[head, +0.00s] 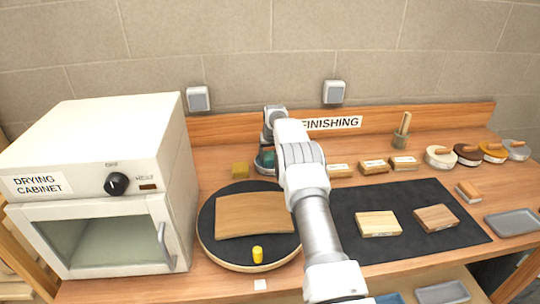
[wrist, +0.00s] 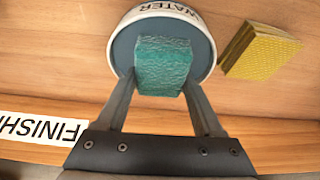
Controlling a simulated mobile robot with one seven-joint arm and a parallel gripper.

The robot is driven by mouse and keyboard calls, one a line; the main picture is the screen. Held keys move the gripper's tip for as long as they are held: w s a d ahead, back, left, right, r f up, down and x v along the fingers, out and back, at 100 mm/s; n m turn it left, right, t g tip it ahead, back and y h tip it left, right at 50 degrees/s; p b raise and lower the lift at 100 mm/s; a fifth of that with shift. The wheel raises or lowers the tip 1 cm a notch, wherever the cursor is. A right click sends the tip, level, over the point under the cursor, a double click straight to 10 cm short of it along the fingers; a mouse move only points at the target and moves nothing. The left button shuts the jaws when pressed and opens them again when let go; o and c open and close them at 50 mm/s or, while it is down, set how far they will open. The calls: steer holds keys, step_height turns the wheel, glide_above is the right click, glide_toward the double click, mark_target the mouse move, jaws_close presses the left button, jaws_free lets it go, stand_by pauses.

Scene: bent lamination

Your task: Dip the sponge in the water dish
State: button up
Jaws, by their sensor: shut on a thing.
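The teal sponge (wrist: 163,65) is held between the two fingers of my gripper (wrist: 160,88). The round dish (wrist: 124,50), white-rimmed and marked WATER, lies behind the sponge in the wrist view. The sponge shows within its rim; I cannot tell whether it touches the water. In the head view my gripper (head: 268,150) is at the back of the bench, near the FINISHING sign. My arm hides most of the dish there, and a bit of teal (head: 266,160) shows beside it.
A round turntable (head: 208,235) with a bent wood panel (head: 250,213) is in front. The drying cabinet (head: 100,190) stands left. A black mat (head: 440,205) with wood blocks lies right.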

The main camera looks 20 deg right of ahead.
steer(key=shift+r, duration=0.2)
steer(key=shift+r+p, duration=0.45)
steer(key=shift+r, duration=0.9)
steer(key=shift+r+p, duration=1.45)
steer(key=shift+r, duration=1.05)
